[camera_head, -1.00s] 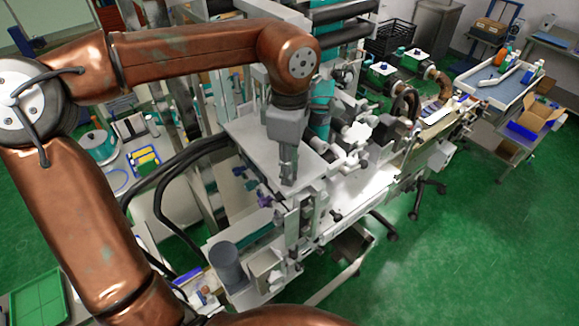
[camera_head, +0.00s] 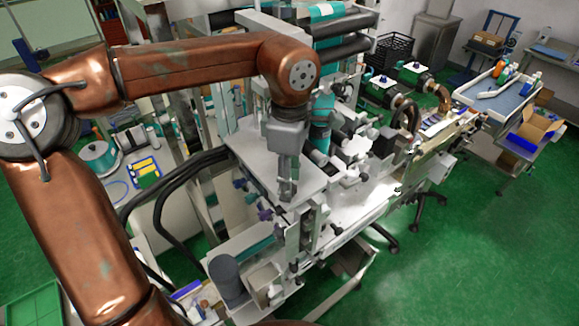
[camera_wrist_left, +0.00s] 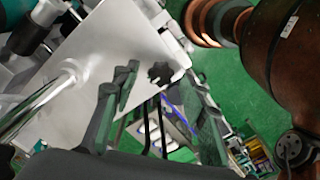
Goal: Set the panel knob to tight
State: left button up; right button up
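A small dark lobed knob (camera_wrist_left: 160,72) stands on a pale flat panel (camera_wrist_left: 110,50) in the left wrist view. I take it for the panel knob; no marking for tight can be read. My left gripper (camera_wrist_left: 158,100) is open, with its two dark fingers apart and the knob showing between and beyond the tips. No contact with the knob shows. In the head view my left gripper (camera_head: 287,190) points down over the front of the machine's pale top plate (camera_head: 255,155), and I cannot make out the knob there. My right gripper is not in view.
Purple knobs (camera_head: 265,214) sit just left of the gripper on the machine. A grey cylinder (camera_head: 228,275) stands at its near end. Black hoses (camera_head: 165,190) curve on the left. Green floor (camera_head: 470,260) is open on the right, before a cart with a cardboard box (camera_head: 537,126).

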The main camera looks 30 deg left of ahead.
pick_arm(q)
notch_tip(320, 180, up, 12)
jog(key=shift+f, duration=0.2)
dwell(0.6)
